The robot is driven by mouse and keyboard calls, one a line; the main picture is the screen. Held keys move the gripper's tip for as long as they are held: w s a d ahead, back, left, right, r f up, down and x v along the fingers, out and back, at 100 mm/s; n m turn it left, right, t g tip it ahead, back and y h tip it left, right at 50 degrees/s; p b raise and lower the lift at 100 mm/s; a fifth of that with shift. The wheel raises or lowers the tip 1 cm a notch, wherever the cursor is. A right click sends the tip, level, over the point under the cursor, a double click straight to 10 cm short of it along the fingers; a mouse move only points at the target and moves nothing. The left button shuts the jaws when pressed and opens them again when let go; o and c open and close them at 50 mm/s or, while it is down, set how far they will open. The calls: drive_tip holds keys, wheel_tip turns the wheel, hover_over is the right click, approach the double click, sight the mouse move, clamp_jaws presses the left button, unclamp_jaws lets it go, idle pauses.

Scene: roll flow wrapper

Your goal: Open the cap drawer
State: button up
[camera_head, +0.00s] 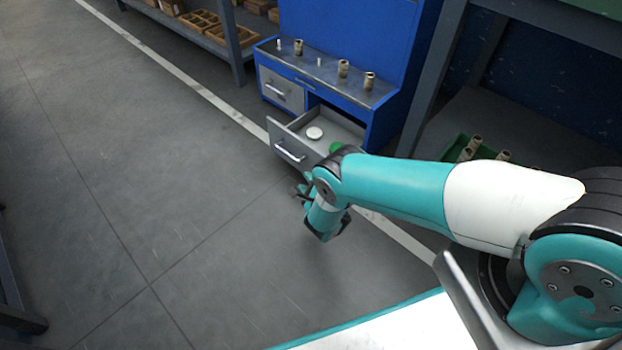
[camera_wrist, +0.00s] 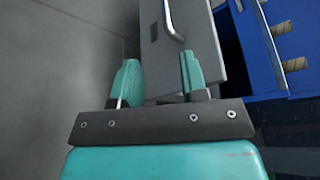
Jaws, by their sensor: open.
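The blue bench (camera_head: 375,95) has two grey drawers. The lower drawer (camera_head: 300,125) is pulled out, with a round pale cap (camera_head: 314,133) and a green round thing (camera_head: 336,147) inside, the latter partly hidden by my arm. Its bar handle (camera_head: 290,152) is on the front. The upper drawer (camera_head: 281,90) is shut. My gripper (camera_head: 304,191) is open in front of the lower drawer. In the wrist view, my gripper (camera_wrist: 160,75) shows its two teal fingers apart with nothing between them. A drawer handle (camera_wrist: 173,22) lies ahead of the fingertips, apart from them.
Several small brown rolls (camera_head: 343,68) and pegs stand on the bench top. A green bin (camera_head: 462,148) with rolls is on a shelf to the right, partly behind my arm. A shelf with wooden boxes (camera_head: 200,20) is at the back.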

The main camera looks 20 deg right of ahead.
drive_tip(key=p+v, duration=0.3)
idle(0.7)
